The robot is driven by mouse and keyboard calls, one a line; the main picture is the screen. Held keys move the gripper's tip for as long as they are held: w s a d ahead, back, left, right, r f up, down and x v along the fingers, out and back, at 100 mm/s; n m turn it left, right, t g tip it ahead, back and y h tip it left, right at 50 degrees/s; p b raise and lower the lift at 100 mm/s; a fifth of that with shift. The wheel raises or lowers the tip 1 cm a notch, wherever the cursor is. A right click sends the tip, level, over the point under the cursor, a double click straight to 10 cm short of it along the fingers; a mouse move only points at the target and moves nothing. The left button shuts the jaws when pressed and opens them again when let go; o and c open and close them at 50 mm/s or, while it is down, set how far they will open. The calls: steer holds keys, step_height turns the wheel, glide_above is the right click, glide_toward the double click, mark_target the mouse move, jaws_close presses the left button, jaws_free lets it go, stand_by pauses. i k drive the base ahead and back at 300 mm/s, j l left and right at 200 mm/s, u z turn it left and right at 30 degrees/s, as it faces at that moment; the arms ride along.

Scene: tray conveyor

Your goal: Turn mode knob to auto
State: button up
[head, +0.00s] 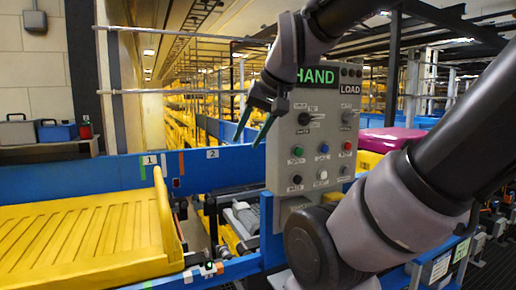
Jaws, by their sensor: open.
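A grey control panel (275,172) stands right of centre in the head view. A lit green HAND sign (311,75) and a LOAD sign (350,78) sit at its top. A black knob (304,118) is at the upper left of the panel face, with labels around it too small to read. A second dark knob (347,116) is to its right. Which is the mode knob I cannot read. My gripper (246,142) is open and empty, fingers pointing down, left of the panel and apart from the knobs in the picture. My arm hides the panel's lower right.
A yellow tray (75,240) lies on the conveyor at left. A blue rail (215,167) runs behind it. A magenta tray (392,137) is behind the panel.

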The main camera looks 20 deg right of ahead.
mark_target(347, 117)
steer(key=z, duration=1.35)
steer(key=k+j+u, duration=0.1)
steer(key=j, duration=0.8)
